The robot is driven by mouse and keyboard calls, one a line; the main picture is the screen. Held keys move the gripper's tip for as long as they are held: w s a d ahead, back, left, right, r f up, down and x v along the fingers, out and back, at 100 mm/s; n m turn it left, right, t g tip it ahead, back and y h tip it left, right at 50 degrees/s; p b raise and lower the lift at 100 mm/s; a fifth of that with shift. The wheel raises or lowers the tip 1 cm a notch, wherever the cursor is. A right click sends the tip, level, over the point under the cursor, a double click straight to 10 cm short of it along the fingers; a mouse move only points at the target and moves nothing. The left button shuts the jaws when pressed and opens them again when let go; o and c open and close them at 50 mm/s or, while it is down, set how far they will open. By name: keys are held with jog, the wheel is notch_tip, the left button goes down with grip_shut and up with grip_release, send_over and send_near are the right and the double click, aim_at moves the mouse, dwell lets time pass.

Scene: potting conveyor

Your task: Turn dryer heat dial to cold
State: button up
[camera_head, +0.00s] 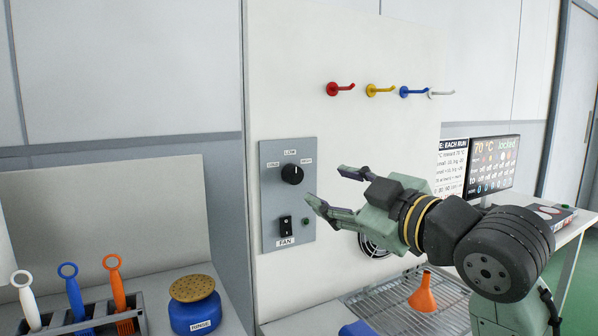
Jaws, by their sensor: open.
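The heat dial (292,174) is a round black knob on a grey control panel (272,215) on the white wall board. Labels sit around it: LOW above, one at its left that looks like COLD, and one at its right, too small to read surely. Its pale mark appears to point up, toward LOW. A black FAN switch (286,227) is below, with a small green light (306,222) beside it. My gripper (326,186) is open and empty, to the right of the dial, with its fingers pointing left toward the panel. It appears apart from the dial.
Red, yellow, blue and white hooks (340,89) line the board above. An orange funnel (424,293) stands on a wire rack (380,305) below my arm. A monitor (493,165) stands at right.

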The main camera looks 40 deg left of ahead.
aim_at(296, 176)
jog(key=p+x, duration=0.2)
jog(key=x, duration=0.8)
jog(key=shift+p, duration=0.35)
jog(key=shift+c, duration=0.4)
jog(key=c, duration=1.1)
